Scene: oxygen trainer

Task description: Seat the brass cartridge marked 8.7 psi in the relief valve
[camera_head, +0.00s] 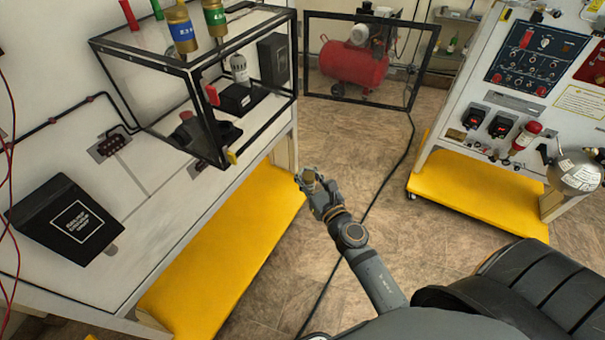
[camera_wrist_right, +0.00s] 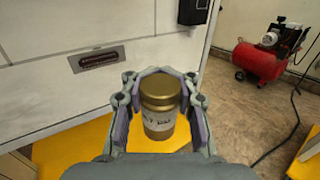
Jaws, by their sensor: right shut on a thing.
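My right gripper (camera_head: 318,190) is shut on a brass cartridge (camera_head: 309,175), held upright in the air over the floor beside the left bench. In the right wrist view the cartridge (camera_wrist_right: 160,97) stands between the fingers of the right gripper (camera_wrist_right: 159,103). Its pale label is too blurred to read surely. Two more brass cartridges stand on the clear case: one with a blue label (camera_head: 182,32) and one with a green label (camera_head: 214,20). I cannot make out for certain which fitting is the relief valve. My left gripper is not in view.
The black-framed clear case (camera_head: 187,72) stands on the left bench, above a yellow base (camera_head: 222,262). A control panel cart (camera_head: 462,150) is at the right, with a silver sphere (camera_head: 577,172). A red compressor (camera_head: 352,66) is behind. A black hose crosses the open floor.

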